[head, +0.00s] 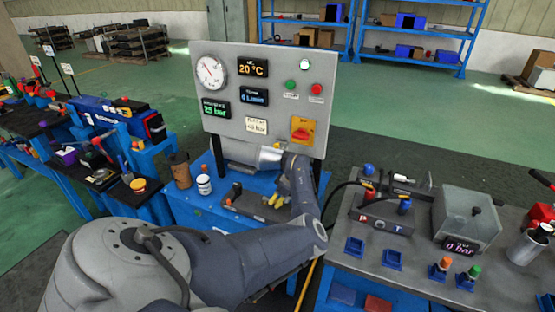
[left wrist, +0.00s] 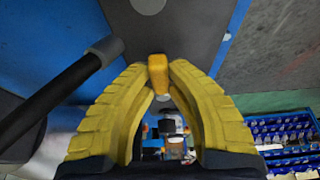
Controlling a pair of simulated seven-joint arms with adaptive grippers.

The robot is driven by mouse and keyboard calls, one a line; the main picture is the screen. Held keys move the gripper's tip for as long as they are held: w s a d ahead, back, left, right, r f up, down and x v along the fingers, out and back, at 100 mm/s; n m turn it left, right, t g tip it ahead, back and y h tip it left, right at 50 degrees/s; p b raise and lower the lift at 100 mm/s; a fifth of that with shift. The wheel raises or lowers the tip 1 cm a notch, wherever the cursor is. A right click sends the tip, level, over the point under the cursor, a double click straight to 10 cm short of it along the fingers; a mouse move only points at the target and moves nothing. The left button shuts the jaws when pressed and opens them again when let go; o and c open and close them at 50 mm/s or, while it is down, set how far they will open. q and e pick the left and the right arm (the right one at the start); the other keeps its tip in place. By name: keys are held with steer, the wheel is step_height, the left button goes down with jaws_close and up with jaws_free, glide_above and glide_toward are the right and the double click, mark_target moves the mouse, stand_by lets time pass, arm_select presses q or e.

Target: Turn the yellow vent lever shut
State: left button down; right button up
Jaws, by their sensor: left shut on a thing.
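The yellow vent lever (left wrist: 158,72) stands between my fingertips in the left wrist view. My left gripper (left wrist: 160,68) has its two ribbed yellow fingers closed against both sides of the lever's upper end. In the head view my left gripper (head: 276,201) is low over the dark valve block (head: 247,207) on the blue bench, below the gauge panel. The lever cannot be told apart from the yellow fingers there. My right gripper is in no view.
A black-handled lever (left wrist: 65,92) lies left of my fingers in the left wrist view. The grey panel (head: 262,82) stands behind the gripper. A white bottle (head: 204,184) and brown cup (head: 181,170) stand to its left. A hose-fitted bench (head: 400,262) is at right.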

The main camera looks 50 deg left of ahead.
mark_target(276, 200)
arm_select(q)
steer(key=c, duration=1.3)
jaws_free()
steer(key=shift+a, duration=0.1)
steer(key=shift+w+d+r, duration=0.15)
steer(key=shift+d+r, duration=0.05)
steer(key=shift+r, duration=0.3)
steer(key=v, duration=0.4)
steer(key=shift+d+r, duration=0.1)
steer(key=shift+r, duration=0.05)
steer(key=w+d, duration=0.1)
steer(key=d, duration=0.2)
steer(key=w+d, duration=0.2)
steer(key=d, duration=0.2)
steer(key=w+d, duration=0.1)
steer(key=d, duration=0.2)
steer(key=shift+w+d+f, duration=0.25)
steer(key=shift+w+d, duration=0.05)
steer(key=shift+d, duration=0.1)
